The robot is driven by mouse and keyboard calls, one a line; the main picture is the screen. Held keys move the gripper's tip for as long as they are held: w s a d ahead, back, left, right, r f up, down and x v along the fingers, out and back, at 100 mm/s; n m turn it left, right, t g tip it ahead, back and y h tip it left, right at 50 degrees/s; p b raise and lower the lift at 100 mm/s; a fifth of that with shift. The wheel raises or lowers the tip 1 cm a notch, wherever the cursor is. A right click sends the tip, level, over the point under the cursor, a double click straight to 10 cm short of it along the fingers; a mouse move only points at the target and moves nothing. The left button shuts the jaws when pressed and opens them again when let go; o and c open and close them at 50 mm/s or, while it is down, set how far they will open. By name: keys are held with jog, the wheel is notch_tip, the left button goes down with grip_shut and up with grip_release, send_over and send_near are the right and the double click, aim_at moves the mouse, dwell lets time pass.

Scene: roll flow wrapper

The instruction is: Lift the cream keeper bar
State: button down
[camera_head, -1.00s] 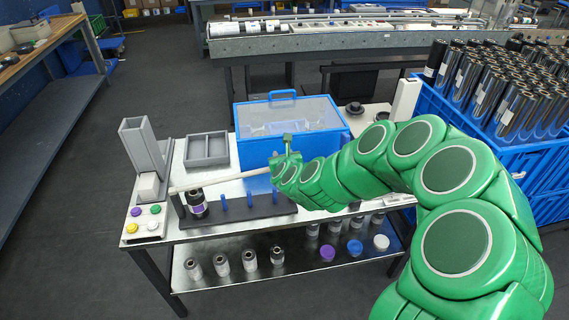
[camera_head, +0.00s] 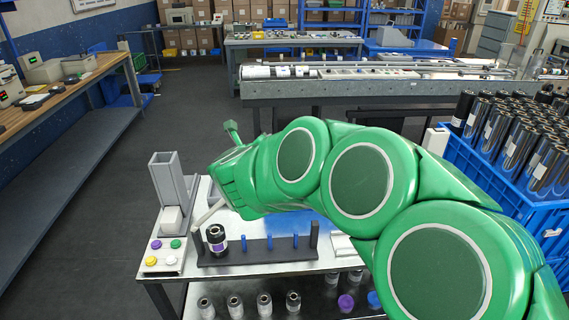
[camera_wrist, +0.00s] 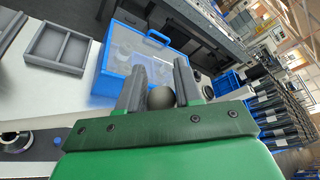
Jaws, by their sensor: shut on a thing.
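The cream keeper bar (camera_head: 208,214) shows as a short pale length in the head view. Its left end is low beside the white block and the dark roll, and it slopes up to the right until my arm hides it. In the wrist view my gripper (camera_wrist: 160,88) has its two grey fingers on either side of a rounded, shaded end (camera_wrist: 160,98), which looks like the bar's end. The gripper is shut on it. My green arm hides the fingers in the head view.
A dark roll (camera_head: 215,239) stands on the dark peg base (camera_head: 258,254) with several blue pegs. A grey upright holder (camera_head: 168,181) and a button panel (camera_head: 164,258) are at left. A blue clear-lidded box (camera_wrist: 133,62) and grey tray (camera_wrist: 58,47) are near the gripper.

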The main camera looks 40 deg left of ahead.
jog(key=s+a+r+n+t, duration=0.2)
jog(key=s+a+r+n, duration=0.2)
jog(key=s+a+r, duration=0.3)
jog(key=shift+s+a+r+h, duration=0.3)
jog(key=shift+s+a+r, duration=0.05)
jog(key=shift+s+a, duration=1.75)
jog(key=c, duration=0.8)
grip_release()
jog(key=shift+c, duration=0.2)
jog(key=f+v, duration=0.1)
jog(key=v, duration=0.6)
jog(key=shift+s+r, duration=0.4)
jog(key=shift+d, duration=0.1)
